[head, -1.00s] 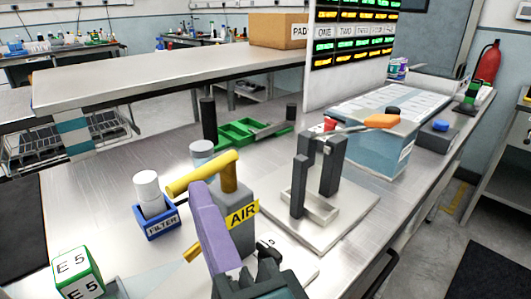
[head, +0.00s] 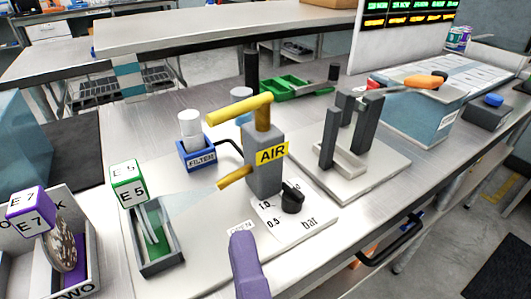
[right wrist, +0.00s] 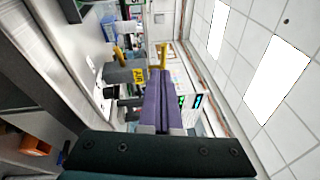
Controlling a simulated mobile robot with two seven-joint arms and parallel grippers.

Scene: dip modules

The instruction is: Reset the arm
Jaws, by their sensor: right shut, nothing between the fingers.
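My right gripper (head: 244,245) shows at the bottom middle of the head view as purple fingers, shut and empty. In the right wrist view the purple fingers (right wrist: 160,85) lie together with nothing between them. The gripper is in front of the grey AIR block (head: 263,172) and appears apart from it. My left gripper is not in view.

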